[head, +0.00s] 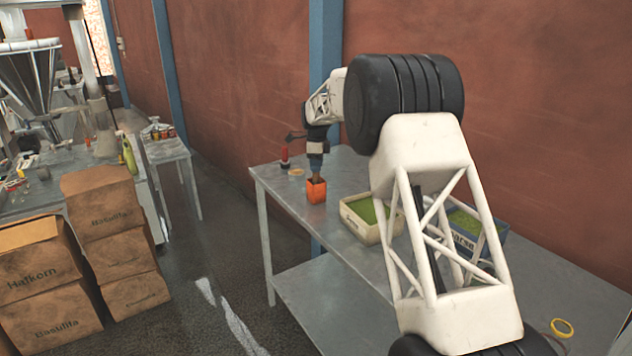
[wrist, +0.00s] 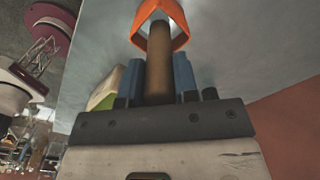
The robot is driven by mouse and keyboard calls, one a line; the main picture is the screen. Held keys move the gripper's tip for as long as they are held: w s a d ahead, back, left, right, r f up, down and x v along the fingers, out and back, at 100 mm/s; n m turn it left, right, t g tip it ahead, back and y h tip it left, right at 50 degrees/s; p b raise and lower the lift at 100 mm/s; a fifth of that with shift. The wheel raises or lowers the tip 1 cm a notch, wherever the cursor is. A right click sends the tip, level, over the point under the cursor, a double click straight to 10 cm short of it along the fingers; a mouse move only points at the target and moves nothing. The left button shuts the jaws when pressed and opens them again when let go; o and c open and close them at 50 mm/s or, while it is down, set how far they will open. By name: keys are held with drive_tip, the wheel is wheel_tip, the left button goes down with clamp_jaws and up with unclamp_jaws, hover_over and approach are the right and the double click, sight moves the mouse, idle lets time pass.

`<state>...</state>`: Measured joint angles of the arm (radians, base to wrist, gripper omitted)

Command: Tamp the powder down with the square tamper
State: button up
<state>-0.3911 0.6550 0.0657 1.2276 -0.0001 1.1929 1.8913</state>
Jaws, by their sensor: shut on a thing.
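An orange square container (head: 316,191) stands near the left end of the grey table (head: 345,255). My gripper (head: 316,163) points down just above it, with its fingers shut on a brown handle, which I take to be the tamper (head: 315,179). In the wrist view the tamper's brown shaft (wrist: 159,75) runs between the blue fingers of my gripper (wrist: 160,72) towards the orange container (wrist: 180,42). The tamper's far end is hidden at or inside the container's opening. I cannot see the powder or tell whether the tamper touches it.
A cream bin (head: 352,222) with green contents stands right of the container, and a blue bin (head: 492,247) is farther right, partly behind my arm. A small red item (head: 284,158) and a tan disc (head: 296,171) lie behind left. A yellow ring (head: 562,327) is at the table's right.

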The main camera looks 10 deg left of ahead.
drive_tip(key=shift+f, duration=0.95)
drive_tip(key=shift+r, duration=0.1)
drive_tip(key=shift+r, duration=2.4)
drive_tip(key=shift+r, duration=2.8)
